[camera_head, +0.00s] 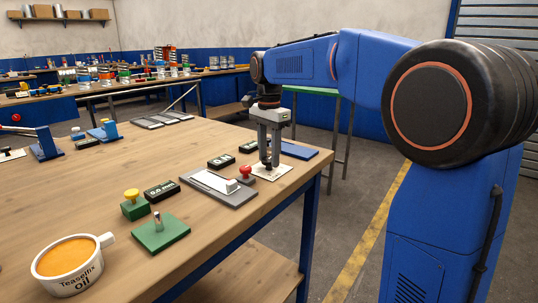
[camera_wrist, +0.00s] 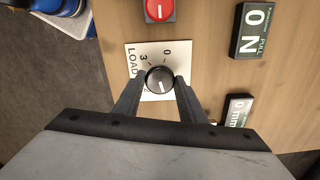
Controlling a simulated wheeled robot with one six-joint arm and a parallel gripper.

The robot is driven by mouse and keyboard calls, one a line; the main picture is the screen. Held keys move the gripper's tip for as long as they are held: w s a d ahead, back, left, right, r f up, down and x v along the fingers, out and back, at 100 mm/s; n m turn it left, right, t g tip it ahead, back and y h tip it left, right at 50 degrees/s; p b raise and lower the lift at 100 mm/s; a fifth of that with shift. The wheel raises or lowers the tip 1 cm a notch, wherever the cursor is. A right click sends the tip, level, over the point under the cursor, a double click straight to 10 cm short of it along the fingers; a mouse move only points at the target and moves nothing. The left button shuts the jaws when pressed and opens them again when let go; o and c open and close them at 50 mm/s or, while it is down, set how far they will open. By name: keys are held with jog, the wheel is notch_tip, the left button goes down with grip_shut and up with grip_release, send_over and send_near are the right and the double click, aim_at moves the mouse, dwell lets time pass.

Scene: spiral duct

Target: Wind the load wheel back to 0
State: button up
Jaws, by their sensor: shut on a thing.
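The load wheel (camera_wrist: 160,79) is a round black knob with a white pointer line, on a white plate (camera_wrist: 133,88) marked LOAD. The marks 0 and 3 show on the plate beyond the knob. The pointer line lies toward the lower side of the knob in the wrist view, away from both marks. My gripper (camera_wrist: 160,82) points down with one finger on each side of the knob, shut on it. In the head view my gripper (camera_head: 268,164) stands over the white plate (camera_head: 275,173) near the table's right edge, and its fingers hide most of the knob.
Black displays (camera_head: 221,160) are nearby; one reads 0 N (camera_wrist: 253,30) in the wrist view. A blue pad (camera_head: 298,150) lies behind my gripper. An oil cup (camera_head: 68,267) is at front left.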

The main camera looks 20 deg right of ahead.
jog(key=n, duration=1.5)
jog(key=shift+n, duration=0.3)
jog(key=n, duration=0.3)
jog(key=shift+n, duration=0.4)
jog(key=n, duration=0.3)
jog(key=shift+n, duration=0.3)
jog(key=n, duration=0.6)
jog(key=shift+n, duration=0.3)
jog(key=o, duration=1.1)
jog(key=shift+c, duration=0.2)
jog(key=shift+r, duration=0.1)
